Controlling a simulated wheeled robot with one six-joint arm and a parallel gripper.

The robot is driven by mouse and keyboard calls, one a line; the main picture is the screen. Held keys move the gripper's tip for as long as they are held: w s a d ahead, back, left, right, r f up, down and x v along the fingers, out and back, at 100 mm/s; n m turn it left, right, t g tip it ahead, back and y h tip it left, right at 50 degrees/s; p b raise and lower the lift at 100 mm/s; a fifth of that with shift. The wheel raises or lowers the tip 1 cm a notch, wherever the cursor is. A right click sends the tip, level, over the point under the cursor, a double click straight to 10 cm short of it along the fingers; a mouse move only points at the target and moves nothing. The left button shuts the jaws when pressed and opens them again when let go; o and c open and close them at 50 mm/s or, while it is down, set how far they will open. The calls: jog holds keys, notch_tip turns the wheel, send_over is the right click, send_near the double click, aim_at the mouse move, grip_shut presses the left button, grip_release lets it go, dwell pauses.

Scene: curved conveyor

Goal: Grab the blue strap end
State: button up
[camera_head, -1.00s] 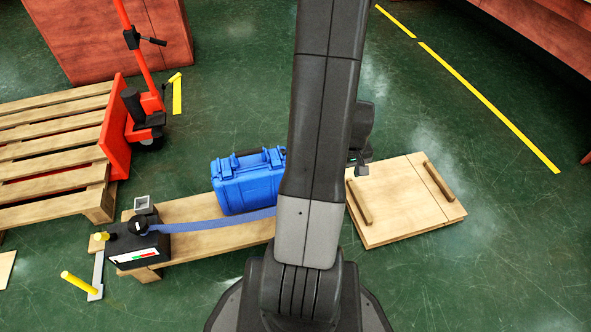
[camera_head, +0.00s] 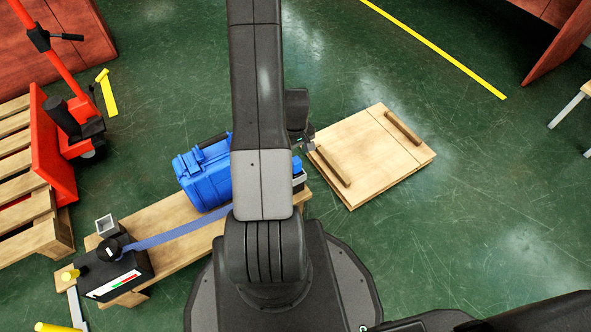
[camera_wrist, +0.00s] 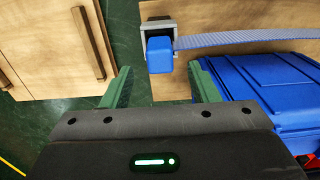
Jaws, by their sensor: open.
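The blue strap end (camera_wrist: 159,55) is a small blue block in front of a grey metal bracket (camera_wrist: 157,31) at the edge of a wooden board in the wrist view. It also shows just right of my arm in the head view (camera_head: 297,164). The blue strap (camera_wrist: 250,40) runs from there to the right, and in the head view (camera_head: 180,231) it runs left to a black box (camera_head: 117,273). My gripper (camera_wrist: 160,84) is open, its green fingers spread left and right. The strap end lies beyond the fingertips, roughly centred between them. My arm hides the strap's middle.
A blue case (camera_head: 204,175) stands on the wooden board (camera_head: 180,211), close to the right finger in the wrist view. A wooden panel with two bars (camera_head: 375,160) lies to the right. A red pallet truck (camera_head: 52,150) and pallet stand left.

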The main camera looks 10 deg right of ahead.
notch_tip(320, 180, down, 5)
jog(key=b, duration=0.2)
jog(key=shift+s+f+b, duration=0.1)
jog(key=shift+f+b, duration=0.1)
jog(key=shift+b, duration=0.15)
jog(key=shift+r, duration=0.15)
jog(key=c, duration=1.2)
